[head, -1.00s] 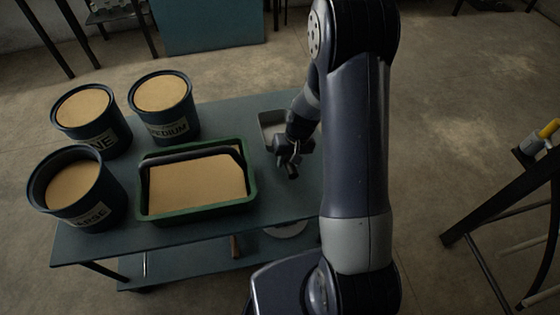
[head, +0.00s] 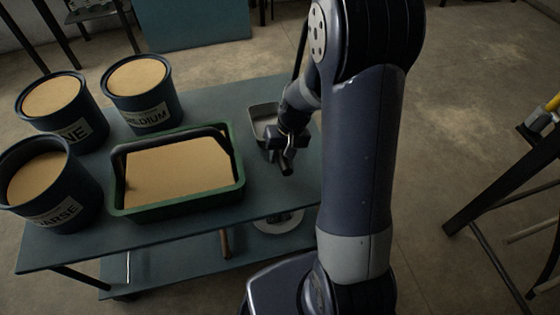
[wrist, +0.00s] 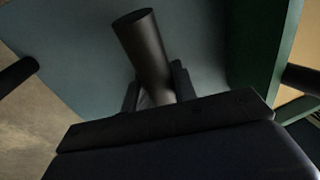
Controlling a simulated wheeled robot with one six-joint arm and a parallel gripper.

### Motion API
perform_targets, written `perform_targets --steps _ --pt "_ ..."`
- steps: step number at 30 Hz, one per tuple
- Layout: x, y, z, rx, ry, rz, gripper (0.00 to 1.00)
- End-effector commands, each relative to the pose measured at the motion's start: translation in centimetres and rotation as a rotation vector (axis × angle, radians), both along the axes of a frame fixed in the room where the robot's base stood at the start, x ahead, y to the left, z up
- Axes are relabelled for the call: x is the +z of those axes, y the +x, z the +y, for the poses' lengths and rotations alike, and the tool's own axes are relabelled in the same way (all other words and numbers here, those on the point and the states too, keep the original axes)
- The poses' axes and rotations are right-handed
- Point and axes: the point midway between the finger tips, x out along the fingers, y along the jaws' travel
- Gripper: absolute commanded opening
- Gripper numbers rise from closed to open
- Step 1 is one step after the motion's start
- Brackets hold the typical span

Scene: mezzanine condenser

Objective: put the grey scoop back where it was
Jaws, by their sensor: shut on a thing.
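The grey scoop (head: 264,110) is at the right end of the blue-grey cart top in the head view, its open pan pointing away from me. My gripper (head: 284,146) is at its near side, shut on its dark round handle, whose end (head: 287,168) sticks out towards me. In the wrist view the handle (wrist: 142,45) stands slightly tilted between the fingers of my gripper (wrist: 157,90). My arm and gripper hide part of the scoop. I cannot tell whether the pan touches the cart top.
A green tray (head: 180,208) of sand with a dark handle bar stands left of the scoop. Three labelled sand buckets, one marked MEDIUM (head: 150,115), stand further left. The cart top (head: 215,100) is bare behind the tray. A dark stand (head: 490,195) is at the right.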

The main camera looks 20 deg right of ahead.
Motion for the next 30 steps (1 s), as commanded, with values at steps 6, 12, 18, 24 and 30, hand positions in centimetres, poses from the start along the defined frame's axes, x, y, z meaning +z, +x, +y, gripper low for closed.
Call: perform_targets --steps 6,12,18,24,30 --pt "-3.0 -0.1 0.0 -0.001 0.001 0.004 0.0" --pt "-3.6 0.0 0.0 0.001 0.0 -0.001 0.0" --pt "-4.0 0.0 0.0 0.0 0.0 -0.001 0.0" --pt "-3.9 0.0 0.0 0.0 0.0 0.0 0.41" --pt "-3.8 0.0 0.0 0.0 0.0 0.0 0.48"
